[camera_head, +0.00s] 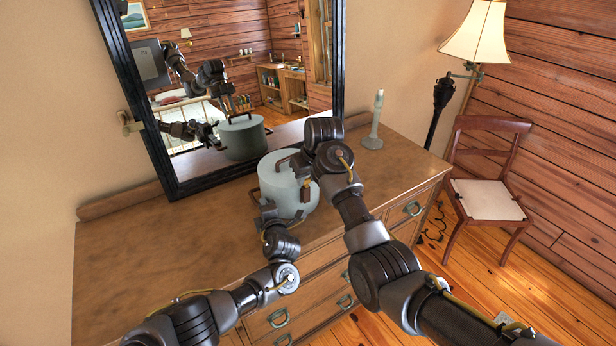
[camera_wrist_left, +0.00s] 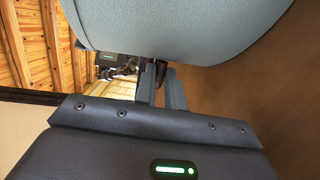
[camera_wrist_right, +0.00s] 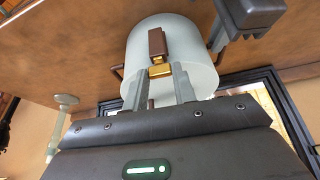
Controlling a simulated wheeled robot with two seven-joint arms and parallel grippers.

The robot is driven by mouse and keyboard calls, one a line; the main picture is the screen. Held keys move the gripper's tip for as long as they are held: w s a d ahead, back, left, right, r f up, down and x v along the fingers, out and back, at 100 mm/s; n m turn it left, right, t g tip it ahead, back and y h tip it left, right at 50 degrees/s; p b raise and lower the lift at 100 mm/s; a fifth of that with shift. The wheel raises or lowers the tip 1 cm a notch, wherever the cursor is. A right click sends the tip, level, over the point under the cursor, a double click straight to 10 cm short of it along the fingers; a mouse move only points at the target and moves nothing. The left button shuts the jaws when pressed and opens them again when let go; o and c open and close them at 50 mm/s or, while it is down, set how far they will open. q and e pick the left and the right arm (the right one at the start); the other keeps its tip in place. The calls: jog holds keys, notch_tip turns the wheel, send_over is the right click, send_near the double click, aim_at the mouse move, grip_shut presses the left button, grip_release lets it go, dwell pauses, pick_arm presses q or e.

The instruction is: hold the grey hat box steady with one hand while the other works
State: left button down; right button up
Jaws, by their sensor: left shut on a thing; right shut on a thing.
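The grey hat box (camera_head: 279,187) is a pale blue-grey cylinder standing upright on the dresser top, with dark side handles. My left gripper (camera_head: 257,197) is at its left side, shut on the dark side handle. The left wrist view shows the box wall (camera_wrist_left: 180,20) just above the fingers (camera_wrist_left: 162,85), with a dark piece between them. My right gripper (camera_wrist_right: 158,78) is shut on the brass clasp (camera_wrist_right: 160,71) below a brown strap tab (camera_wrist_right: 157,42) on the box's front. My right arm hides part of the box in the head view.
The wooden dresser (camera_head: 130,260) has bare top to the left. A black-framed mirror (camera_head: 180,187) stands close behind the box. A pale candlestick (camera_head: 374,125) stands to the right. A chair (camera_head: 487,195) and a floor lamp (camera_head: 478,35) are beyond the dresser.

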dwell(0.3)
jog(key=o, duration=1)
